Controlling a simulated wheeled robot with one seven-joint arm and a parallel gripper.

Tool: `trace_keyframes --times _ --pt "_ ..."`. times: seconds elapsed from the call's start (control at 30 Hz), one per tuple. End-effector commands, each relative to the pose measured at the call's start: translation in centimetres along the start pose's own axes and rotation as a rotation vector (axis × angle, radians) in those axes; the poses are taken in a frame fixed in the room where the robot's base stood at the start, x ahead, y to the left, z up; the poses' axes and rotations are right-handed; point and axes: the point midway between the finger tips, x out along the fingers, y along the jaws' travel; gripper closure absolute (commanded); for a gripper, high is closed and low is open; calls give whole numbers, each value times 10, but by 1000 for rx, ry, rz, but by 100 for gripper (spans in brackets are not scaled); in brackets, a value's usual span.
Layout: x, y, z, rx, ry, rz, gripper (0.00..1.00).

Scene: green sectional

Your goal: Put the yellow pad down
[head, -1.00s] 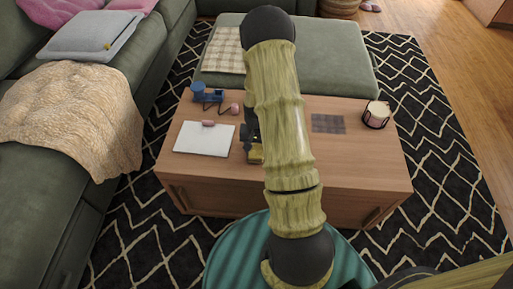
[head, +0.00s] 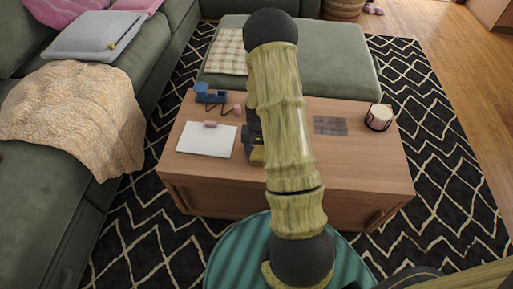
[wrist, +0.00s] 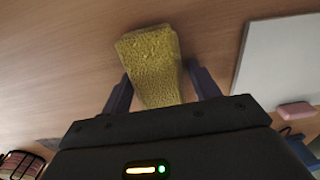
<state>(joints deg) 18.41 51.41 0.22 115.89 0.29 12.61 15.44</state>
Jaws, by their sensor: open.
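The yellow pad (wrist: 150,62) shows in the wrist view, rough and sponge-like, against the wooden tabletop. My gripper (wrist: 161,88) is open, with one dark finger on each side of the pad and a visible gap at least on the right. The pad appears to rest on the table, though its underside is hidden. In the head view my arm covers most of the gripper and pad; only a small part of the gripper (head: 254,148) shows at the arm's left edge, over the wooden table (head: 365,165).
A white notebook (head: 204,143) with a pink eraser-like piece (head: 211,125) lies left of the gripper. A blue object (head: 207,93) stands behind it. A dark grey patch (head: 330,125) and a candle holder (head: 378,117) are to the right. The table's front right is clear.

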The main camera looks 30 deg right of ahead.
Motion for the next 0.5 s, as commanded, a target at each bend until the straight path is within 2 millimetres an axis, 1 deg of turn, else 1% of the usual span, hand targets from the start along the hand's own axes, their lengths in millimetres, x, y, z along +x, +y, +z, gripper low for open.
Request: trace_keyframes --times 0.03,0.5 --pt "7 9 0 11 -4 11 24" --pt "7 6 2 2 -5 11 24"
